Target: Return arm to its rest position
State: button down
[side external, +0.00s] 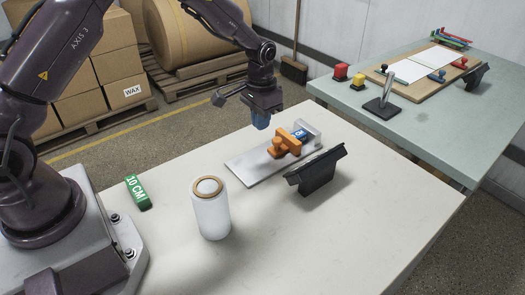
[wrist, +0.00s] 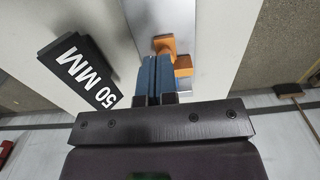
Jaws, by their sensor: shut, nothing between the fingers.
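My gripper (side external: 261,119) is at the end of my dark arm, raised above the back edge of the white table (side external: 330,245). Its blue fingers are together and empty; they also show in the wrist view (wrist: 154,72). Below and to the right of it, a flat metal plate (side external: 250,166) lies on the table with an orange clamp-like piece (side external: 284,145) on it. In the wrist view, the orange piece (wrist: 164,44) is partly hidden behind the fingers. A blue labelled block (side external: 300,134) sits by the orange piece.
A black 50 MM applicator (side external: 316,171) stands right of the plate; its label shows in the wrist view (wrist: 82,72). A white jar (side external: 211,212) and a green 10 CM block (side external: 138,192) stand nearer my base. A second table (side external: 430,125) is behind. The table's front right is clear.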

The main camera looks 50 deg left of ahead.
jog(key=s+d+r+t, duration=0.2)
jog(key=s+r, duration=0.9)
jog(key=s, duration=0.2)
jog(key=s+d+r+t, duration=0.2)
jog(key=s+r+t, duration=0.1)
jog(key=s+r, duration=0.9)
jog(key=shift+s+r+t, duration=0.3)
jog(key=shift+s, duration=0.5)
